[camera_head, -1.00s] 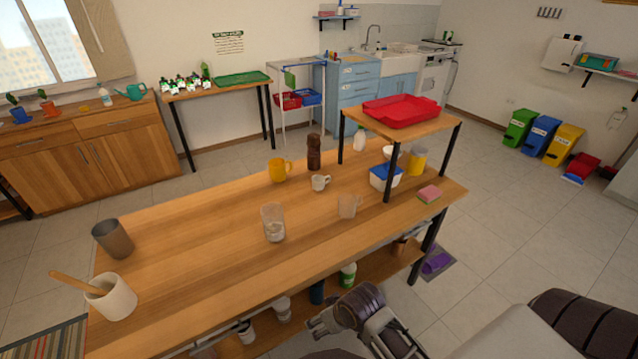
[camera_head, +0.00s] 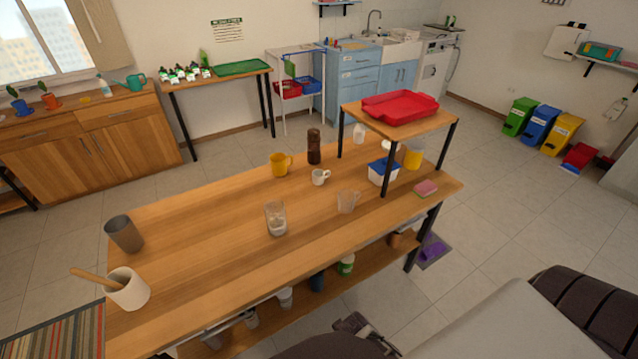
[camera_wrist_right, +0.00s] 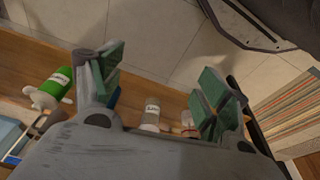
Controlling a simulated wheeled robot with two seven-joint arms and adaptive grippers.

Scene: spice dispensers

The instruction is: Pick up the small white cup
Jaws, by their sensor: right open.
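The small white cup (camera_head: 320,177) stands upright on the wooden table, towards its far side, in the head view. Its handle points right. My right gripper (camera_wrist_right: 160,88) is open in the right wrist view, with nothing between its green-padded fingers. It is low by the near side of the table, well away from the cup, and faces the lower shelf and the floor. The cup is not in the wrist view. My left gripper is in neither view.
Near the cup stand a yellow mug (camera_head: 281,164), a brown grinder (camera_head: 314,147), a clear measuring cup (camera_head: 347,201) and a glass (camera_head: 276,219). A raised shelf with a red tray (camera_head: 400,107) stands to the right. The table's left-middle is clear.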

